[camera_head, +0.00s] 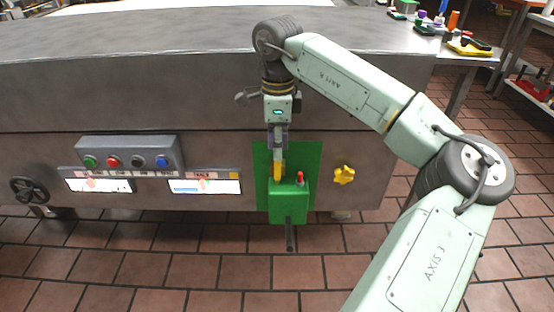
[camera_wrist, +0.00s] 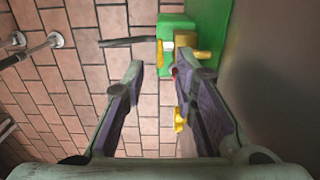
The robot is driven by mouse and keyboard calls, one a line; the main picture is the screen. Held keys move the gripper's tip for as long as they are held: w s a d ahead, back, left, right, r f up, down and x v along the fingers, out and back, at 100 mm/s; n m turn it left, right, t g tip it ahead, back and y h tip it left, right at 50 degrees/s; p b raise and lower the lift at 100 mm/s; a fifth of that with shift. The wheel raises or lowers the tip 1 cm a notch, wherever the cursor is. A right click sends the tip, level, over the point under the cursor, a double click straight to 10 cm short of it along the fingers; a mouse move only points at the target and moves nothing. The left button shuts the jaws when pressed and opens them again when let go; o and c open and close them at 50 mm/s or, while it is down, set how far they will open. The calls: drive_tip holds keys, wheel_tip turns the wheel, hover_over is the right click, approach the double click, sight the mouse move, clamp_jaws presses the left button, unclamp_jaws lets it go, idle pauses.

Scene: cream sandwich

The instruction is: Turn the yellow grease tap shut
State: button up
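A yellow lobed knob (camera_head: 344,175) sits on the machine's front, right of a green panel. In the wrist view a yellow knob (camera_wrist: 179,121) shows partly behind the right finger. A second yellow part (camera_head: 278,171) stands on a green box (camera_head: 289,210); a yellow stub on the box also shows in the wrist view (camera_wrist: 203,54). I cannot tell for sure which yellow part is the grease tap. My gripper (camera_head: 279,158) points down just above the green box. In the wrist view it (camera_wrist: 159,75) is open, with nothing between its fingers. Any contact is unclear.
A red knob (camera_head: 299,176) is on the green box, and a dark lever (camera_head: 290,236) hangs below it. A button box (camera_head: 128,153), two displays and a black handwheel (camera_head: 29,190) are at left. A side table (camera_head: 469,56) with small items stands at right.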

sight(277, 167)
drive_tip(key=shift+f, duration=2.2)
clamp_jaws()
